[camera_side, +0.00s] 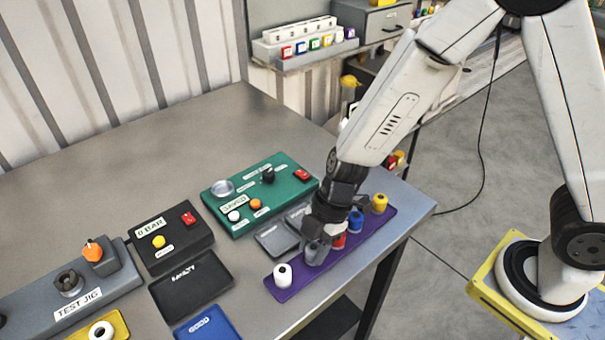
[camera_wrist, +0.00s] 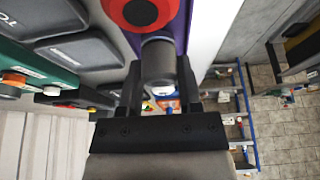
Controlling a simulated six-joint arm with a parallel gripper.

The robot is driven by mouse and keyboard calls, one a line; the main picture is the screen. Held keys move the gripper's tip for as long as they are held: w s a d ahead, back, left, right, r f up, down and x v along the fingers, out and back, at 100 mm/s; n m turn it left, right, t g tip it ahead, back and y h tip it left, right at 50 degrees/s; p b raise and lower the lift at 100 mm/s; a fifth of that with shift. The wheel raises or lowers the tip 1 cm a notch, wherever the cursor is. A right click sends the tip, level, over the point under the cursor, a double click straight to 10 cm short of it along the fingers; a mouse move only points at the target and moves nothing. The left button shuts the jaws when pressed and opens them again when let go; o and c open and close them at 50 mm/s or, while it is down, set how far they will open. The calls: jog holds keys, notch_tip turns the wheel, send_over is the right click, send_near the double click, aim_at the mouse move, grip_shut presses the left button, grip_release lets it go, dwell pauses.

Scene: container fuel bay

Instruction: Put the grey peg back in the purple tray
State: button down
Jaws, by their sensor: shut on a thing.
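The purple tray (camera_side: 305,284) lies along the table's right edge. Upright in it stand a white peg (camera_side: 282,276), a red peg (camera_side: 339,241), a blue peg (camera_side: 355,221) and a yellow peg (camera_side: 380,203). My gripper (camera_side: 318,238) is low over the tray, between the white and red pegs, shut on the grey peg (camera_side: 315,254). The grey peg is roughly upright; I cannot tell whether its bottom is seated or slightly above the tray. In the wrist view the grey peg (camera_wrist: 158,62) sits between the fingers, close to the red peg (camera_wrist: 142,11).
A green panel (camera_side: 238,213), small grey trays (camera_side: 271,241), a black tray (camera_side: 192,288) and a blue tray (camera_side: 208,325) lie left of the purple tray. A black box (camera_side: 165,247) and the grey test jig (camera_side: 100,296) stand farther left. The table's back is clear.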

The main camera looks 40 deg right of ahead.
jog(key=shift+f, duration=0.45)
jog(key=shift+c, duration=1)
grip_release()
jog(key=shift+r, duration=0.15)
jog(key=v, duration=0.7)
jog(key=shift+r, duration=0.25)
jog(key=shift+d, duration=0.25)
jog(key=s+d+r+m+t+h, duration=0.1)
jog(key=s+d+m+t+h, duration=0.1)
jog(key=d+m, duration=1.3)
jog(key=s+m+h, duration=0.1)
jog(key=m+h, duration=0.1)
jog(key=m, duration=0.1)
jog(key=shift+s+r+t+h, duration=0.15)
jog(key=shift+r+t+h, duration=0.15)
jog(key=shift+r, duration=0.05)
